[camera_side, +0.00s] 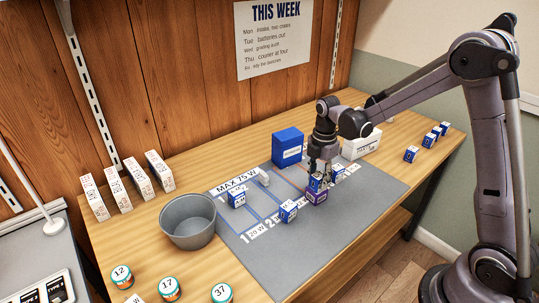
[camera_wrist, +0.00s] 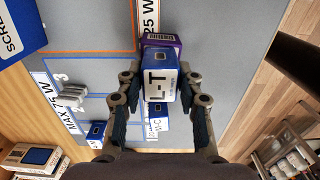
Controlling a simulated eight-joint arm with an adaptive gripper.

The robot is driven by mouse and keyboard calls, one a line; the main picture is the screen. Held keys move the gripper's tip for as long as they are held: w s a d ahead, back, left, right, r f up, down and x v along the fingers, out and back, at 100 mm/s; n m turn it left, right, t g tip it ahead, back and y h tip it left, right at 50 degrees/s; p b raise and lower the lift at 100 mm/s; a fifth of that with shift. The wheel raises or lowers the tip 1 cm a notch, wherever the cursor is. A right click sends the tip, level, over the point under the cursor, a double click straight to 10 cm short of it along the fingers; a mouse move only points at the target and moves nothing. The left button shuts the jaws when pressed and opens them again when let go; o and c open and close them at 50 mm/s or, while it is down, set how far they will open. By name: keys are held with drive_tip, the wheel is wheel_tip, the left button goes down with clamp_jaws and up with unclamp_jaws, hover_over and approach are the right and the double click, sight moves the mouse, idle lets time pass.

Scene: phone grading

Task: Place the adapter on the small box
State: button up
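A blue-and-white box marked "L-T" (camera_wrist: 161,84) is between the fingers of my gripper (camera_wrist: 160,78) in the wrist view. In the side view my gripper (camera_side: 319,170) points down around this blue box (camera_side: 316,183). A purple box (camera_side: 316,197) shows directly below it, and in the wrist view the purple box (camera_wrist: 168,40) is partly hidden behind it. I cannot tell whether the fingertips press on the blue box, or whether it rests on the purple one. A small grey object (camera_side: 264,177) stands on the mat. No box is readable as the adapter.
The grey marked mat (camera_side: 290,262) carries blue-and-white boxes (camera_side: 237,197) and (camera_side: 288,211), and a tall blue box (camera_side: 287,147). A grey bowl (camera_side: 188,220) stands left. A white box (camera_side: 361,143) and several small boxes (camera_side: 411,154) are at right. The mat's front is clear.

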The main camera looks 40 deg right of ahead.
sight(319, 175)
drive_tip(key=shift+o, duration=0.9)
wheel_tip(319, 175, up, 12)
drive_tip(key=s+a+m+t, duration=0.3)
drive_tip(key=s+a+m, duration=0.1)
drive_tip(key=s+m, duration=0.3)
drive_tip(key=s+a+r+m+t, duration=0.1)
drive_tip(key=s+a+m+t, duration=0.3)
drive_tip(key=s+m, duration=0.3)
drive_tip(key=m, duration=0.4)
drive_tip(key=shift+s+r, duration=0.3)
drive_tip(key=shift+s, duration=0.1)
